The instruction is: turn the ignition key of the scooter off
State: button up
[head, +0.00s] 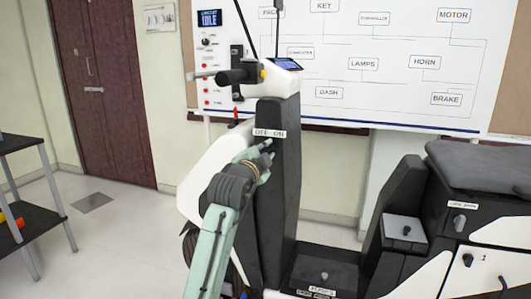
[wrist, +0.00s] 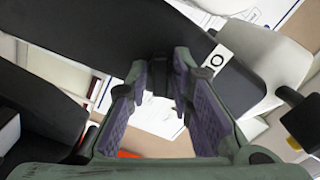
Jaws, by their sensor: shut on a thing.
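The scooter's dark front column (head: 282,180) stands in the middle of the head view, with a white OFF/ON label (head: 269,133) across it. My gripper (head: 266,149) is at the column just below this label. In the wrist view my gripper (wrist: 160,68) has its two purple-padded fingers on either side of a small dark piece (wrist: 160,78), which looks like the ignition key. The fingers are shut on it. The key is hidden behind the gripper in the head view, and I cannot tell its turn angle. Part of the label (wrist: 215,61) shows beside the right finger.
The handlebar (head: 238,75) and a small dash screen (head: 287,64) are above the gripper. A wall board (head: 400,100) stands behind, with a display (head: 209,18) reading IDLE. The scooter seat (head: 485,165) is at right, a shelf (head: 25,210) at left.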

grip_shut()
jog(key=n+p, duration=0.1)
jog(key=n, duration=0.5)
jog(key=shift+r+p, duration=0.1)
jog(key=shift+p, duration=0.2)
jog(key=n+p, duration=0.2)
jog(key=n, duration=0.3)
jog(key=shift+n, duration=0.4)
jog(key=o, duration=0.7)
grip_release()
jog(key=shift+o, duration=0.2)
jog(key=v, duration=1.2)
